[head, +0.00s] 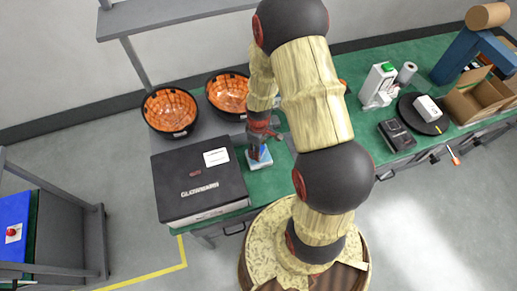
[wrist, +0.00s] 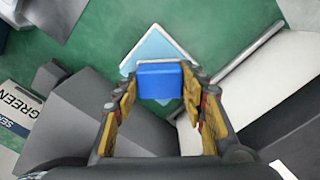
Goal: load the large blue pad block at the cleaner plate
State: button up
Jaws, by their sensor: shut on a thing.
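The large blue pad block (wrist: 160,82) is between the fingertips of my gripper (wrist: 160,90), which is shut on it. Below and beyond it in the wrist view is the cleaner plate (wrist: 157,47), a light blue square with a pale rim. The block covers the plate's near part. I cannot tell whether block and plate touch. In the head view my gripper (head: 257,146) points down over the plate (head: 260,162), right of the black case; the block is hard to make out there.
A large black case (head: 200,185) lies close on the left of the green bench. Two black bowls with orange insides (head: 170,111) (head: 229,92) stand behind it. A white device (head: 378,85), a black turntable (head: 423,115) and a cardboard box (head: 478,98) are at the right.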

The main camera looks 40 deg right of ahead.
jog(key=shift+f+b, duration=0.55)
jog(key=shift+f, duration=0.25)
dwell(0.6)
dwell(0.5)
jog(key=shift+r+p, duration=2.5)
jog(key=shift+r, duration=1.1)
jog(key=shift+s+f, duration=0.1)
